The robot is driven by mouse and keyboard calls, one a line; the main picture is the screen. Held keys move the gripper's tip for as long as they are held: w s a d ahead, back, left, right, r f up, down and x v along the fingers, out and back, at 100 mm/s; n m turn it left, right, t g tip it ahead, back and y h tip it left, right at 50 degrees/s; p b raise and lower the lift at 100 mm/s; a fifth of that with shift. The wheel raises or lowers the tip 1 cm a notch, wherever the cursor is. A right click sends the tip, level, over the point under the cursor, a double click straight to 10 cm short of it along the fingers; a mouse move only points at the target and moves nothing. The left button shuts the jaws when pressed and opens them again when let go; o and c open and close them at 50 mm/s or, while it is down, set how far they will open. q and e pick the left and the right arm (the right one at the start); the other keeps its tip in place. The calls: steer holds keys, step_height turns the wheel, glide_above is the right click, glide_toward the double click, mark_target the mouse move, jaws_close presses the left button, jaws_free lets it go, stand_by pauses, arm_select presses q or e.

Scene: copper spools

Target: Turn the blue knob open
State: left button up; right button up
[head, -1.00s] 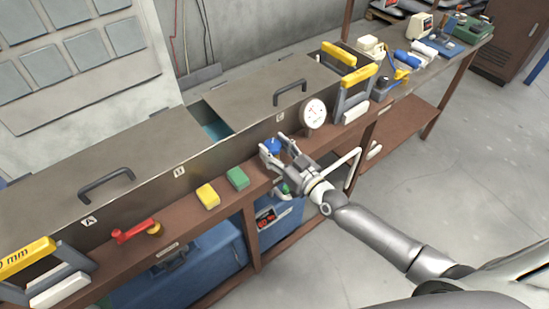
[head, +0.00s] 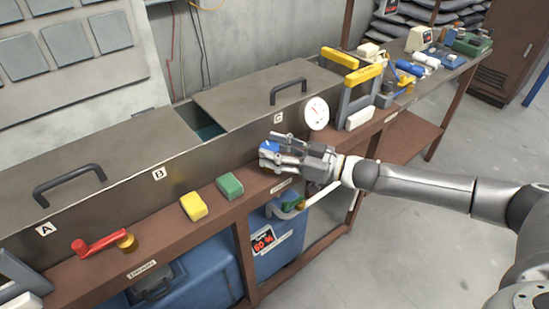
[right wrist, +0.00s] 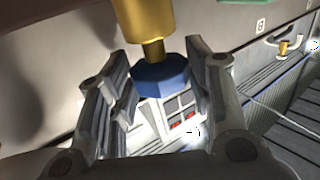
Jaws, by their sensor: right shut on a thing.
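The blue knob (head: 268,146) is on the front of the metal tank bench, below and left of the round white gauge (head: 316,113). My right gripper (head: 274,150) reaches in from the right and is shut on the knob, with fingers on either side of it. In the right wrist view the knob (right wrist: 160,80) is a faceted blue piece on a brass stem (right wrist: 145,25), between the two fingers (right wrist: 158,92). The fingers partly cover the knob in the head view. My left gripper is not in view.
A green block (head: 230,186) and a yellow block (head: 194,206) lie on the brown ledge left of the knob. A red handle (head: 98,243) is further left. Yellow-topped grey frames stand right of the gauge. A white bent pipe (head: 322,196) is below my gripper.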

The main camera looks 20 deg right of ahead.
steer(key=shift+w+d+r+n+g+y, duration=0.1)
steer(key=shift+w+n+g+y, duration=0.05)
steer(key=shift+n+g+y, duration=0.85)
steer(key=shift+w+d+r+n+g+y, duration=0.15)
steer(key=shift+n+g+y, duration=0.4)
steer(key=shift+g, duration=0.75)
steer(key=shift+a+n+g+p, duration=0.1)
steer(key=shift+n+g+p, duration=0.2)
steer(key=shift+n+g, duration=0.15)
steer(key=o, duration=1)
steer(key=shift+f, duration=0.1)
steer(key=shift+f, duration=0.1)
steer(key=shift+s+d, duration=0.15)
steer(key=shift+d, duration=0.2)
steer(key=v, duration=1.1)
steer(key=shift+d, duration=0.1)
steer(key=shift+c, duration=0.2)
